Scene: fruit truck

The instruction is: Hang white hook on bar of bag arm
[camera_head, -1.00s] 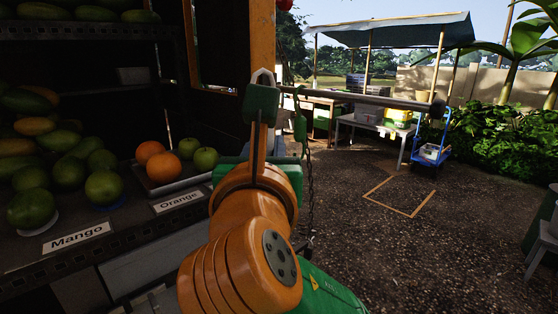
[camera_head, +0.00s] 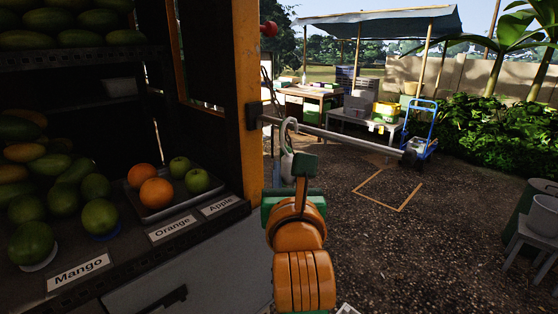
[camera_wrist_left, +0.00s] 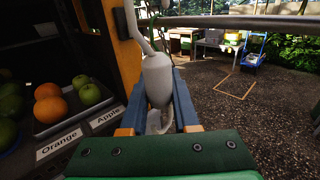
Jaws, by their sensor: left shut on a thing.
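A white hook (camera_head: 290,124) with a thick body stands upright in my left gripper (camera_head: 294,168). Its curved top overlaps the grey bar (camera_head: 340,137) near the bar's left end in the head view. I cannot tell whether the curve is over the bar or in front of it. In the left wrist view the hook's body (camera_wrist_left: 157,80) sits between the fingers of my left gripper (camera_wrist_left: 158,112), which is shut on it. The hook's top is cut off there, and the bar (camera_wrist_left: 240,20) runs to the right beside its neck. My right gripper is not in view.
An orange post (camera_head: 246,100) stands close left of the bar. A fruit shelf with an orange (camera_head: 156,191) and green apples (camera_head: 197,180) is at the left. A blue cart (camera_head: 418,130) stands beyond the bar's right end.

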